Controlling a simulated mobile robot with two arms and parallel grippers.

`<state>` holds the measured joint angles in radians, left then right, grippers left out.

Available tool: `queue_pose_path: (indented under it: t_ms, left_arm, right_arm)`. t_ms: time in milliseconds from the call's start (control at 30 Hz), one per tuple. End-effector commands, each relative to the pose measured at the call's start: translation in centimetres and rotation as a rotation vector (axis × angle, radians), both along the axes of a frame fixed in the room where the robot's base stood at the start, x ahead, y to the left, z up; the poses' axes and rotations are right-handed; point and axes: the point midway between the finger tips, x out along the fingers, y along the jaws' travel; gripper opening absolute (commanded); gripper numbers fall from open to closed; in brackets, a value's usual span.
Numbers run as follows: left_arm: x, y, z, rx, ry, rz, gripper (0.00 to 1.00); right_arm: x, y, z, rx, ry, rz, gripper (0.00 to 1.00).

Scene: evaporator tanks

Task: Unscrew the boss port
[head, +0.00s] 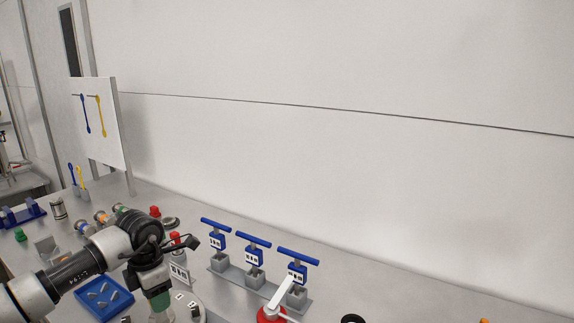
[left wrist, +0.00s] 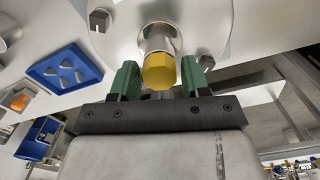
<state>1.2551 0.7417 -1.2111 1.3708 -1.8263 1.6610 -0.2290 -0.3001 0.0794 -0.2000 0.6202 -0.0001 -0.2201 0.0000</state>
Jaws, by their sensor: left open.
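The boss port shows in the left wrist view as a yellow hexagonal head (left wrist: 159,71) on a round metal fitting (left wrist: 158,38). My left gripper (left wrist: 161,78) has green fingers. They are open, one on each side of the yellow head, with a visible gap on both sides. In the head view my left gripper (head: 159,301) points down over the bench beside the blue tray, and the yellow head is hidden there. My right gripper is not in view.
A blue tray (head: 84,293) with metal pieces lies left of the gripper. Several blue-handled valves (head: 253,255) stand to the right, near a white lever on a red base (head: 269,315). Colored fittings (head: 102,217) stand behind the arm. A white panel (head: 95,130) rises at the back left.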

Motion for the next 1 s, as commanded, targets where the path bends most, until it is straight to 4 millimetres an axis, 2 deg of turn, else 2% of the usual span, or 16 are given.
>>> queue_pose_path:
  t_ms: [133, 367, 700, 967, 1000]
  left_arm:
    - [0.0, 0.0, -0.1, 0.001, -0.001, -0.177, 0.46]
    - [0.0, 0.0, -0.1, 0.0, 0.0, -0.302, 0.46]
    - [0.0, 0.0, -0.1, 0.001, 0.001, -0.679, 0.46]
    - [-0.1, 0.0, 0.0, 0.001, 0.001, -0.711, 0.46]
    - [-0.1, 0.0, 0.0, 0.001, 0.001, -0.711, 0.42]
  right_arm:
    - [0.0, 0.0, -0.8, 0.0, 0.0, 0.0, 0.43]
    - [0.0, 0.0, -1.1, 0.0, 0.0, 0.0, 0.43]
    - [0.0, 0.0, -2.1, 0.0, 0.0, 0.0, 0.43]
    - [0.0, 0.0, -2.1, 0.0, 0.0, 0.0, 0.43]
    - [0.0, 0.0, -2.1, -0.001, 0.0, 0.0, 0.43]
